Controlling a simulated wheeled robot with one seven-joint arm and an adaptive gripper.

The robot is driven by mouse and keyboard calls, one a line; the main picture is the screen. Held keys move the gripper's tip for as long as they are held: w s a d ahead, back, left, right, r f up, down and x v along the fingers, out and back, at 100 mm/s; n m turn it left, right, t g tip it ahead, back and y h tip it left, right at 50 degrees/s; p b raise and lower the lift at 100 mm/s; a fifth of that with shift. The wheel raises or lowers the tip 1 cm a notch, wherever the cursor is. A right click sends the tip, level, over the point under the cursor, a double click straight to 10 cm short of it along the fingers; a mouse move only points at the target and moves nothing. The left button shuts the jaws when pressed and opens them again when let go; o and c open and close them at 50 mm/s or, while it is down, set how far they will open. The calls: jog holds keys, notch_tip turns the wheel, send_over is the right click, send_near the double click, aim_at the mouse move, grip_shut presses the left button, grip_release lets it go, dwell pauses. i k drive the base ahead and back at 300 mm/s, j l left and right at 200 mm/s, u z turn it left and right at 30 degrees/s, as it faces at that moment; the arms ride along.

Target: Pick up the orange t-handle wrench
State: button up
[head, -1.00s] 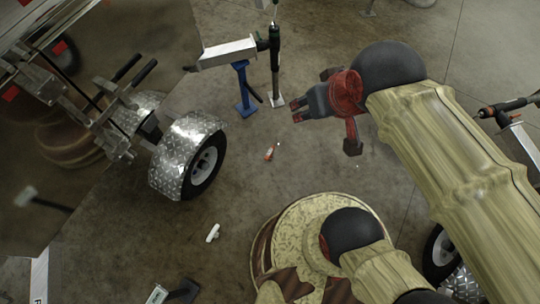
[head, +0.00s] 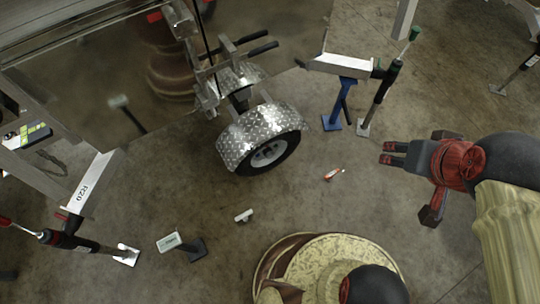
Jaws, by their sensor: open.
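A small orange and white object (head: 333,174) lies on the concrete floor near the middle of the head view. It is likely the orange t-handle wrench, but it is too small for me to make out its shape. My gripper (head: 385,153) is at the right, its dark fingers with red marks pointing left. It is open and empty. In the picture it is to the right of and above the orange object, apart from it and seemingly well above the floor.
A trailer wheel under a diamond-plate fender (head: 250,130) stands left of the orange object. A blue jack stand (head: 341,105) and a trailer jack (head: 380,95) stand behind it. A small white object (head: 243,215) lies on the floor nearer. Floor around the orange object is clear.

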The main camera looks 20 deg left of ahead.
aim_at(328, 177)
jog(key=i+l, duration=0.2)
jog(key=l, duration=0.2)
jog(key=i+l+u, duration=0.2)
jog(key=l, duration=0.15)
jog(key=i+l+u, duration=0.15)
jog(key=l, duration=0.25)
jog(key=l+u, duration=0.2)
jog(key=l, duration=0.15)
jog(key=i+l+u, duration=0.15)
jog(key=l, duration=0.3)
jog(key=i+j+u, duration=0.1)
jog(key=u, duration=0.7)
jog(key=i, duration=0.35)
